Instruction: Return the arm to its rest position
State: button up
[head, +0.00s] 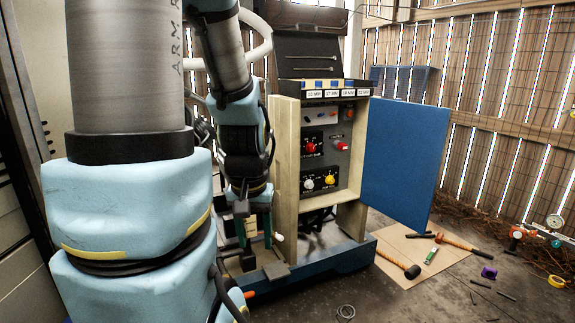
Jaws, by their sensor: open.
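My arm comes down from the top left, and its large blue-padded links fill the left of the head view. My gripper (258,247) points downward in front of the lower left of the compressor cabinet (287,155). Its fingers are apart, and I see nothing held between them. The control panel (328,150) is exposed, with red, white and yellow knobs. The blue cabinet door (403,160) stands wide open to the right. My arm hides the cabinet's left side.
A cardboard sheet (405,258) on the floor bears a mallet (400,264) and other tools. A gauge set (550,228) and a yellow tape roll (557,281) lie right. The front floor is mostly clear.

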notch_tip(320, 180, up, 16)
jog(key=p, duration=1.4)
jog(key=shift+r, duration=0.1)
dwell(2.1)
